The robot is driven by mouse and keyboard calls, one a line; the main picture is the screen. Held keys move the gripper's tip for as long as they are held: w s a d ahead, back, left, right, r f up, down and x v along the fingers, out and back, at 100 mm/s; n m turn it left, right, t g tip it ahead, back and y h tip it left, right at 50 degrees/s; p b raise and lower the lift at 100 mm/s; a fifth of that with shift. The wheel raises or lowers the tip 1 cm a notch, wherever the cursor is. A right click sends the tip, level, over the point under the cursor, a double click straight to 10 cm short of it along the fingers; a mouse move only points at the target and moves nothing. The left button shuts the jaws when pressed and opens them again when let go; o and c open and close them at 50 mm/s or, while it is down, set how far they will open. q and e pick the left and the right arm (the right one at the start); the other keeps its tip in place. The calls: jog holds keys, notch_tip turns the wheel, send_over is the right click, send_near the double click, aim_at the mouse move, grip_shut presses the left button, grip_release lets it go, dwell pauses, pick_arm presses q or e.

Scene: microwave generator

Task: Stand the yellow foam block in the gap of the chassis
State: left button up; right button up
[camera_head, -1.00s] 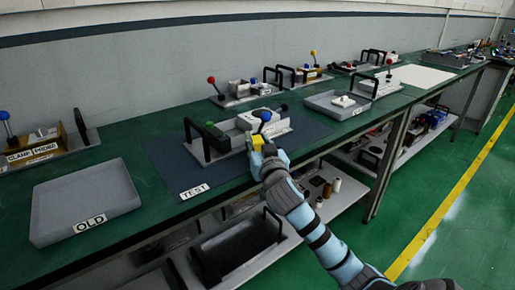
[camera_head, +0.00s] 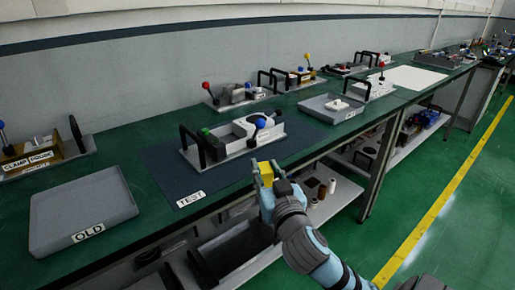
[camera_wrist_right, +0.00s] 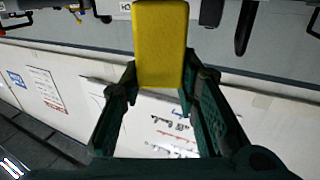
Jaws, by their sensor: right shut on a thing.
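The yellow foam block (camera_head: 266,177) is between the fingers of my right gripper (camera_head: 264,174), held out in front of the bench. In the right wrist view the block (camera_wrist_right: 160,45) stands long and upright in the picture between the two dark fingers (camera_wrist_right: 158,85). The chassis (camera_head: 237,142) is a light grey unit with black handles and a blue knob on the dark mat marked TEST. The block is apart from the chassis, nearer the bench's front edge. The chassis gap is not clear at this size. My left gripper is not in view.
A grey tray marked OLD (camera_head: 82,211) lies at the left, and a CLAMP PROBE fixture (camera_head: 40,153) stands behind it. Another grey tray (camera_head: 330,108) lies right of the mat (camera_head: 163,177). A lower shelf (camera_head: 335,190) holds small spools. Green bench top lies bare between tray and mat.

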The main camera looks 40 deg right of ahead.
jog(key=s+a+r+n+y+p, duration=0.1)
jog(key=s+a+n+y+p, duration=0.2)
jog(key=a+y, duration=0.5)
jog(key=s+a+r+n+y+p, duration=0.2)
jog(key=s+a+n+y+p, duration=0.2)
jog(key=a, duration=0.6)
jog(key=n+y+p, duration=0.2)
jog(key=n+y, duration=0.1)
jog(key=y, duration=0.1)
jog(key=shift+s+a+r+n+g, duration=0.2)
jog(key=shift+s+a+n+g, duration=0.05)
jog(key=shift+a+n+g, duration=0.05)
jog(key=shift+w, duration=0.1)
